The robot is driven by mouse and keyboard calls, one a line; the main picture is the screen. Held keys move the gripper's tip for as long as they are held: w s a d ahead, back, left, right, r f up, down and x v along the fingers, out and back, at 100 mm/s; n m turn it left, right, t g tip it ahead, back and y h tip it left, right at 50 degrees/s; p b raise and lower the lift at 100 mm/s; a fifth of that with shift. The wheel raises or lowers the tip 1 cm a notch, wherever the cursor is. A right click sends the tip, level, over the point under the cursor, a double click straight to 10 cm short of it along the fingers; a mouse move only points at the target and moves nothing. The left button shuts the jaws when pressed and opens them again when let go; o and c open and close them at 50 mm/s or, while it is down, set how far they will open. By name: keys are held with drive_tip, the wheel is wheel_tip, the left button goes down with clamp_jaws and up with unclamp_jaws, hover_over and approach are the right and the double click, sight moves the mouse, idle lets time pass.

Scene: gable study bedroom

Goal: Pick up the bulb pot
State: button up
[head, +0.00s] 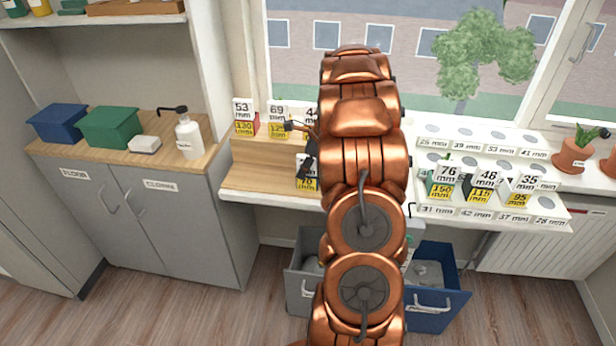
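A terracotta pot (572,156) with green shoots stands at the far right on the white window sill. It is the likeliest bulb pot, but its label is too small to read. A second terracotta pot (609,164) is cut off by the right edge. My copper arm rises through the middle of the head view. Dark parts of my gripper (299,148) show left of the arm, over the wooden stepped stand and far from the pots. The arm hides much of the gripper, and I cannot tell whether it is open or shut.
White stepped racks (480,141) with numbered cards stand left of the pots. A wooden stepped stand (262,178) holds more cards. A grey cabinet (180,215) stands left; open floor lies in front.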

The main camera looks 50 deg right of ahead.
clamp_jaws()
idle(0.7)
